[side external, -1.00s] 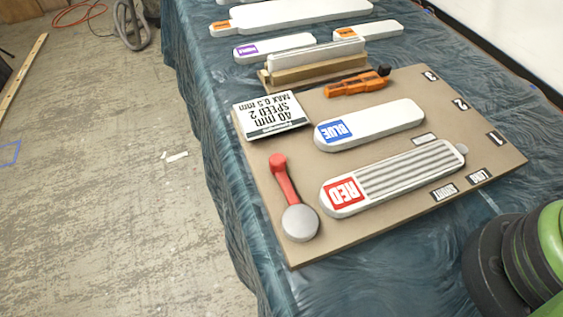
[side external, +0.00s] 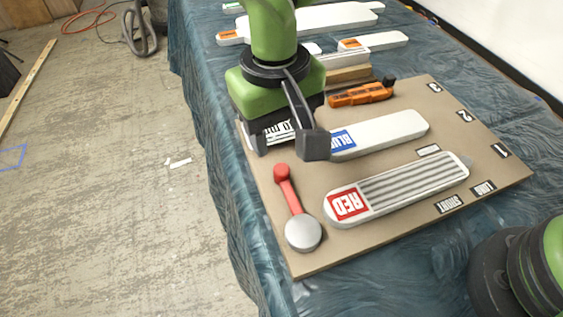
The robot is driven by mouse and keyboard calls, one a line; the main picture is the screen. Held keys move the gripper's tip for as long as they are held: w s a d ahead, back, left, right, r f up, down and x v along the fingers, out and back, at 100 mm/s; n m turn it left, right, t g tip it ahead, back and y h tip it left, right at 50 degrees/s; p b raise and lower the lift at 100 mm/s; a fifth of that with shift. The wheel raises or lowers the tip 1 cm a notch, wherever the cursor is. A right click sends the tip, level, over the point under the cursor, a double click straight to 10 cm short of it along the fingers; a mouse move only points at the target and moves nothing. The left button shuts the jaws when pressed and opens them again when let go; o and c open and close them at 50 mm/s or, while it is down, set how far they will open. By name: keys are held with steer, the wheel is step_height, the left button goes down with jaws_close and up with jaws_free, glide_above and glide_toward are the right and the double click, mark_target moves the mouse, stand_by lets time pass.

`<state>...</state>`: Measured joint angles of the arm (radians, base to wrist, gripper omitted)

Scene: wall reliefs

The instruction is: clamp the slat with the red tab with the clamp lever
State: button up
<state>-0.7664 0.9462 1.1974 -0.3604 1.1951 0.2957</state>
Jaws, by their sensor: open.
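The slat with the red tab (side external: 415,187) lies on the brown board, its ribbed face up and its RED label at the left end. The clamp lever (side external: 290,195) is a red arm with a red knob at its far end, on a round silver pivot (side external: 303,233) just left of the red tab. The lever points away from the slat and does not cross it. My gripper (side external: 288,147) is open and empty, with its two dark fingers apart above the board, beyond the lever's knob. It hides part of the sign and of the blue-tab slat.
The blue-tab slat (side external: 390,131) lies behind the red one. An orange tool (side external: 360,93) and a wooden block (side external: 348,74) stand farther back. More white slats (side external: 335,18) lie on the blue cloth (side external: 490,85). The board's (side external: 375,235) front strip is clear.

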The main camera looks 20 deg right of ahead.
mark_target(281, 169)
step_height(281, 169, down, 9)
steer(key=shift+d+r, duration=0.1)
steer(key=shift+d, duration=0.05)
jaws_close()
stand_by(0.4)
